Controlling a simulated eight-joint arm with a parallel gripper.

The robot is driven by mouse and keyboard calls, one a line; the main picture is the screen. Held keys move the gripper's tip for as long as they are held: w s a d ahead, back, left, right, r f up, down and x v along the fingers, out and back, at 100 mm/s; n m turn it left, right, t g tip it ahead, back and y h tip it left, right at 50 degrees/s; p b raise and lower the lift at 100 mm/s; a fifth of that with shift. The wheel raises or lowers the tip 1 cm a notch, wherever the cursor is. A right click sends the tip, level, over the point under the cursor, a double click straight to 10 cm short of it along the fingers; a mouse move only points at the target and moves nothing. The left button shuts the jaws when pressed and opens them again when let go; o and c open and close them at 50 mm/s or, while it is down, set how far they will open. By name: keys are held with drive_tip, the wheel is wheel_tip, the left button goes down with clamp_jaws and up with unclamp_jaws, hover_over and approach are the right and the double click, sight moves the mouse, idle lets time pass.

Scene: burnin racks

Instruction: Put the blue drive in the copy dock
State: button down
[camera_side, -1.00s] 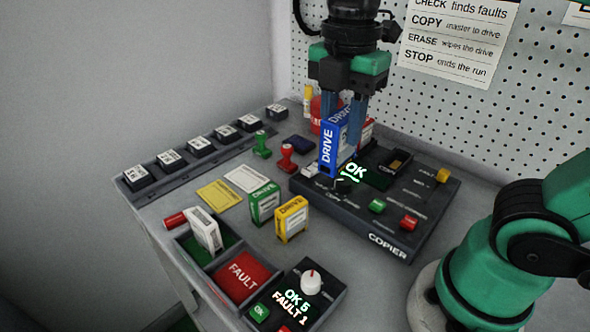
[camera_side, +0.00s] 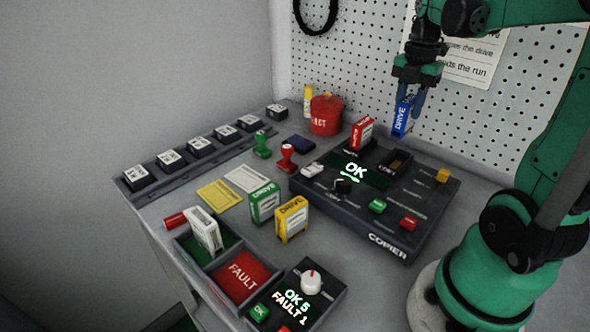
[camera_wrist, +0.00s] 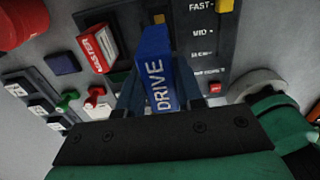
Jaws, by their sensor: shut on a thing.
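The blue drive (camera_side: 402,118) is held upright in my gripper (camera_side: 409,106), above the back of the copier. In the wrist view the blue drive (camera_wrist: 156,75) sits between the two fingers (camera_wrist: 158,95), its DRIVE label facing the camera. The dark copier (camera_side: 345,215) has an OK screen, a knob and coloured buttons. A red master drive (camera_side: 362,133) stands upright in a slot at its back left; it also shows in the wrist view (camera_wrist: 98,48). The copy dock (camera_side: 397,161), a slot right of the master, shows in part below the held drive. In the wrist view the held drive hides it.
A green drive (camera_side: 264,203) and a yellow drive (camera_side: 292,219) stand in front of the copier. A red bin (camera_side: 326,115) is at the back. Stamps (camera_side: 287,158) stand to the copier's left. A pegboard wall (camera_side: 375,60) rises behind the bench.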

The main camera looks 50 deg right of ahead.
sight(404, 130)
drive_tip(key=shift+s+d+f, duration=0.1)
drive_tip(key=shift+d+f, duration=0.15)
drive_tip(key=shift+f, duration=2.65)
drive_tip(key=shift+f, duration=1.2)
idle(0.6)
drive_tip(key=shift+c, duration=0.5)
unclamp_jaws()
drive_tip(key=shift+r, duration=0.1)
drive_tip(key=shift+r, duration=3.45)
drive_tip(key=shift+a, duration=0.1)
